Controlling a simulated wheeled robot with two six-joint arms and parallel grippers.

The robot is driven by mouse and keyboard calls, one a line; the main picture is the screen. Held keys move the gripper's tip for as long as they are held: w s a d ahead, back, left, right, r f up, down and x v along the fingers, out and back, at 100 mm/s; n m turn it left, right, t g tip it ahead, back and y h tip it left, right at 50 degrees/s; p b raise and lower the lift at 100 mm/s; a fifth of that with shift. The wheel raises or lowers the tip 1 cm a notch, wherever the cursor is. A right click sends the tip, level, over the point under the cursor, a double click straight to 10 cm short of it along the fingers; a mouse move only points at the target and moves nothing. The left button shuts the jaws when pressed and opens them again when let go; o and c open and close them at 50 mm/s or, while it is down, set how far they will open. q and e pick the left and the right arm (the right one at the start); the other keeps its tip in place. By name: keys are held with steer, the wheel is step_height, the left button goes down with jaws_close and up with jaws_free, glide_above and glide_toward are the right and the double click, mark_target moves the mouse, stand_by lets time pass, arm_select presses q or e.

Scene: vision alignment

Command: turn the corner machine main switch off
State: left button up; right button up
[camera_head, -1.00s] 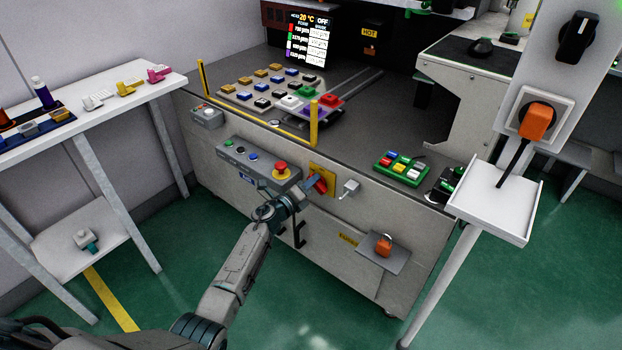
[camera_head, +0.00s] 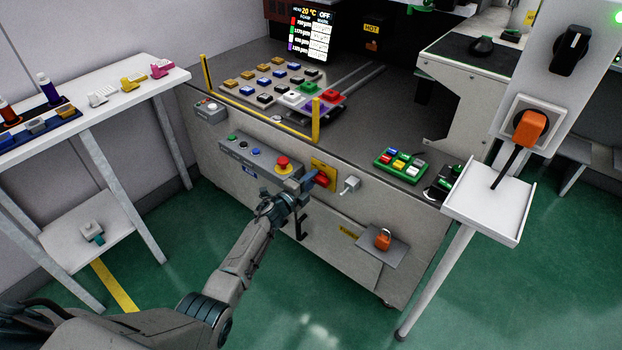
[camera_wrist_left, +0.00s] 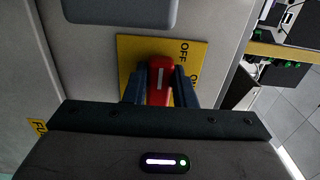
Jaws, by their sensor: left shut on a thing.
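The main switch is a red rotary handle (camera_head: 321,181) on a yellow plate (camera_head: 331,168), on the front panel of the grey corner machine (camera_head: 350,215). My left gripper (camera_head: 312,184) reaches it from the front left. In the left wrist view the red handle (camera_wrist_left: 160,78) stands between the two dark fingers of my left gripper (camera_wrist_left: 159,92), which is shut on it. The handle's white mark points up in that view. "OFF" is printed to the upper right of the handle, and a partly hidden label is below that. My right gripper is not in view.
Left of the switch is a grey control box (camera_head: 255,160) with a red mushroom button (camera_head: 283,162). A white plug (camera_head: 350,184) is just right of the switch. An orange padlock (camera_head: 383,238) sits on a small shelf at lower right. A white side table (camera_head: 110,105) stands left.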

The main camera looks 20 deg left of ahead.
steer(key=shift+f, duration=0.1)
arm_select(q)
steer(key=o, duration=1)
steer(key=shift+s, duration=0.1)
steer(key=p+v, duration=0.1)
steer(key=v, duration=0.9)
steer(key=shift+s+a+p, duration=0.15)
steer(key=shift+s+p, duration=0.15)
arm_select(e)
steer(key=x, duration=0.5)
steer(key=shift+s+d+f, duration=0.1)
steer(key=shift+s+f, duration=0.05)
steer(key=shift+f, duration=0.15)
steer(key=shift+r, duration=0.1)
